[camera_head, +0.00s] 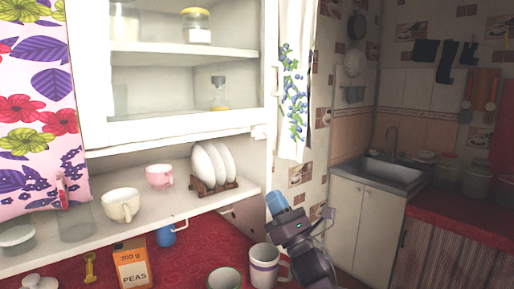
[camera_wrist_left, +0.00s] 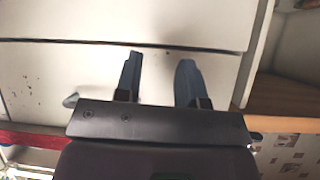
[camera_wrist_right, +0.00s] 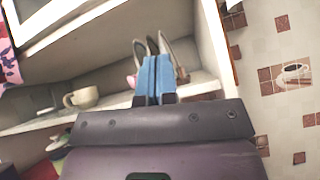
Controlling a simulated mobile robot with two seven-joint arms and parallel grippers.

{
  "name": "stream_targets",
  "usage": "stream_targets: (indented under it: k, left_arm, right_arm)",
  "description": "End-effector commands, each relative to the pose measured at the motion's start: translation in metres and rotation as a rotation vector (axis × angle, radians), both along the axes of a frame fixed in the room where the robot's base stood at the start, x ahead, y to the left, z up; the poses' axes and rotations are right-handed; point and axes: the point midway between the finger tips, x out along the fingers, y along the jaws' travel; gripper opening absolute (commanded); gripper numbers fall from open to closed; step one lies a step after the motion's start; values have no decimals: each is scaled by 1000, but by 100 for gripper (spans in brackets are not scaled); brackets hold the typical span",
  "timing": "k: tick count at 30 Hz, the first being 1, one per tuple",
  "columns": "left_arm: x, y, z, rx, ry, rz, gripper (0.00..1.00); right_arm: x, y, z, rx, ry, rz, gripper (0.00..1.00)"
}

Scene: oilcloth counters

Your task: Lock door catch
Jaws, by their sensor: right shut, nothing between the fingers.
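The white upper cabinet door (camera_head: 180,128) has a pale frame around shelves with jars. A small white piece, possibly the catch (camera_head: 258,132), sits at its lower right corner; it is too small to tell whether it is locked. A long handle (camera_head: 275,82) is at the right edge. My right gripper (camera_head: 277,203) is shut and empty, below and right of that corner, touching nothing that I can see. It also shows in the right wrist view (camera_wrist_right: 152,75), before the plate rack shelf. My left gripper (camera_wrist_left: 158,75) is open and empty before white cabinet fronts (camera_wrist_left: 60,75).
A plate rack (camera_head: 214,186), a white cup (camera_head: 121,205) and a pink cup (camera_head: 159,177) stand on the open shelf. A mug (camera_head: 265,266) stands on the red counter near my right arm. A curtain (camera_head: 295,90) hangs to the right of the cabinet.

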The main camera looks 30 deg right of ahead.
Motion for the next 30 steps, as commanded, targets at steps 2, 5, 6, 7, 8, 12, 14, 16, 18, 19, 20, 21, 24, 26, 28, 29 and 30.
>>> stream_targets:
  k: [2,5,6,7,8,12,14,16,18,19,20,21,24,26,28,29,30]
  left_arm:
    - [0,0,0,0,0,0,36]
    - [0,1,0,2,0,0,36]
    - [0,1,0,2,0,0,36]
    - [0,1,0,3,0,-1,36]
    - [0,1,0,3,0,-1,36]
    - [0,1,0,3,0,-1,36]
    - [0,1,0,3,0,-1,36]
    - [0,1,0,3,0,-1,36]
    - [0,1,0,3,0,-1,36]
    - [0,1,0,3,0,-1,36]
    - [0,1,0,3,0,-1,36]
    - [0,1,1,3,0,-1,36]
    - [1,1,3,3,-3,-1,36]
    - [1,1,5,3,-5,-1,36]
    - [2,1,9,3,-8,-1,36]
    - [3,1,10,3,-9,-1,36]
    - [3,1,12,3,-11,-1,36]
  right_arm:
    - [-1,2,1,-60,-13,-45,0]
    - [-2,3,2,-112,-23,-89,0]
    - [-2,3,2,-126,-25,-102,0]
    - [-2,3,2,-134,-25,-109,0]
    - [-2,3,2,-140,-25,-115,0]
    - [-2,3,2,-152,-26,-128,0]
    - [-2,3,2,-152,-26,-128,0]
    - [-2,3,2,-151,-26,-127,0]
    - [-2,3,2,-151,-25,-127,0]
    - [-2,3,2,-151,-25,-127,0]
    - [-2,3,2,-151,-26,-127,0]
    - [-1,3,3,-151,-26,-127,0]
    - [3,3,8,-151,-28,-125,0]
    - [7,4,13,-151,-29,-124,0]
    - [14,4,21,-151,-29,-125,0]
    - [17,5,24,-151,-29,-126,0]
    - [22,5,30,-151,-30,-124,0]
